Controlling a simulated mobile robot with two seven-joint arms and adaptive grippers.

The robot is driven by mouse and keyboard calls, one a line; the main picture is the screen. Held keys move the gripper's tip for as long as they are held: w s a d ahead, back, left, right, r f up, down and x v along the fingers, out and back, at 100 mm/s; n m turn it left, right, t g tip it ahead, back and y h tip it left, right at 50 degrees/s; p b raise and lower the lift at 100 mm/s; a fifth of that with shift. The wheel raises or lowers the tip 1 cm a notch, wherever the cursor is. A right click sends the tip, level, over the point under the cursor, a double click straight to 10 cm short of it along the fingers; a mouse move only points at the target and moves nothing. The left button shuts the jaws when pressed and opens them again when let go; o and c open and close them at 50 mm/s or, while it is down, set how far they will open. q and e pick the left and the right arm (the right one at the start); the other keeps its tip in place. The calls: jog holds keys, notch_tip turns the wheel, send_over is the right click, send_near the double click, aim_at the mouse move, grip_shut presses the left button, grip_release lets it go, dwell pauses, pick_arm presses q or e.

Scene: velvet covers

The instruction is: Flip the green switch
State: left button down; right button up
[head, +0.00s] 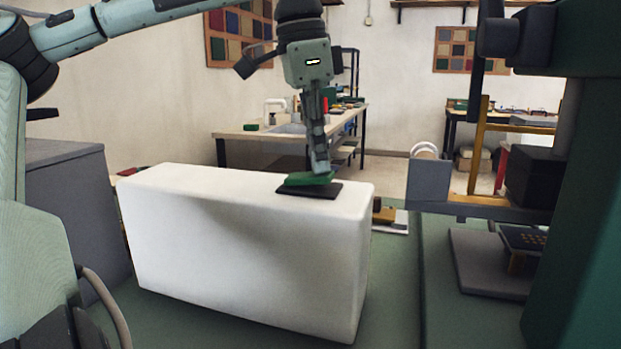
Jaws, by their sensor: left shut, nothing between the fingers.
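The green switch (306,180) sits on a dark base plate (312,191) on top of a large white block (242,250), near the block's right end. My left gripper (321,171) comes down from above with its fingers shut and nothing between them. Its fingertips are at the green switch and look to be touching it, though the exact contact is hard to tell. The fingers hide a small part of the switch. My right gripper does not show.
The white block stands on a green surface (395,290). A grey box (77,205) stands to its left. At the right is a frame with a grey block (429,185) and a green column.

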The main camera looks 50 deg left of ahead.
pick_arm(q)
jog(key=shift+f, duration=0.3)
jog(key=shift+r, duration=3.5)
